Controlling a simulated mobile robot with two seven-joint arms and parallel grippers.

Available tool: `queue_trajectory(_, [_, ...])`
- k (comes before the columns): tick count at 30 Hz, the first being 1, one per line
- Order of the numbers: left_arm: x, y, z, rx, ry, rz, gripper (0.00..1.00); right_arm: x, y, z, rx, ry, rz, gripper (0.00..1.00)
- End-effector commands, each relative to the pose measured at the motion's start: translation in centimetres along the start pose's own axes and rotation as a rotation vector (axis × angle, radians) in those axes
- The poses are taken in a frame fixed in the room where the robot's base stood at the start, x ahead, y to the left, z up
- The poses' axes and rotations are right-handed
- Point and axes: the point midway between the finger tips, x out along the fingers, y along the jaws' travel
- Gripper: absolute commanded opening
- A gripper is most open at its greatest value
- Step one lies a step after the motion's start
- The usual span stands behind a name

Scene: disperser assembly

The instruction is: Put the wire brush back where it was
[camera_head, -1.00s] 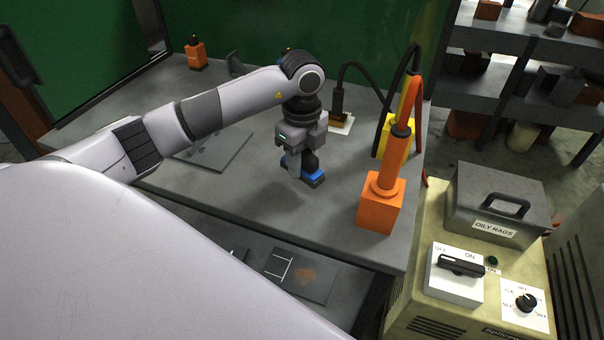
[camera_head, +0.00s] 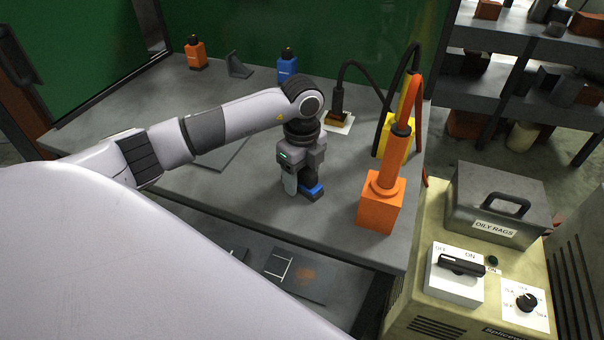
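My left gripper (camera_head: 301,185) points down over the middle-right of the bench. A light grey finger shows on its near left side. A blue and dark block, which I take to be the wire brush (camera_head: 314,191), sits at the fingertips and moves with them. The fingers partly hide it, and its bristles cannot be made out. It is low over the grey bench top (camera_head: 262,205); whether it touches cannot be told. My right gripper is not in view.
An orange stand (camera_head: 381,205) is close right of the gripper. Behind are a yellow block (camera_head: 398,140) with dark hoses and a black-handled tool (camera_head: 337,106) on a white plate. Orange (camera_head: 195,54) and blue (camera_head: 287,67) bottles stand at the back. Bare bench lies in front.

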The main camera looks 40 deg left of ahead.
Motion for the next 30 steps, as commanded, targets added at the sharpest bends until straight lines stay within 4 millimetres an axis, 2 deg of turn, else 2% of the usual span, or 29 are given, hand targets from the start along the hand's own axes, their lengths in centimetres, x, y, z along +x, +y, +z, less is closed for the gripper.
queue_trajectory(4, [-0.3,0.0,0.0,0.000,0.000,0.000,0.61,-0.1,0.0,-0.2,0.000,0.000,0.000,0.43])
queue_trajectory(8, [-1.7,-0.1,0.1,-0.001,-0.001,-0.005,0.61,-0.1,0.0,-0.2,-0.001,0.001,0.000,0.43])
queue_trajectory(21, [-10.5,-0.1,0.0,0.001,0.000,-0.004,0.61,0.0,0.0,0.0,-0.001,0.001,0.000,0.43])
queue_trajectory(25, [-11.8,-0.1,0.0,0.000,0.000,-0.003,0.61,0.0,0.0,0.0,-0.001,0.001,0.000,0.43])
queue_trajectory(30, [-12.4,0.0,0.0,0.000,0.000,0.001,0.61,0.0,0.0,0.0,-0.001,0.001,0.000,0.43])
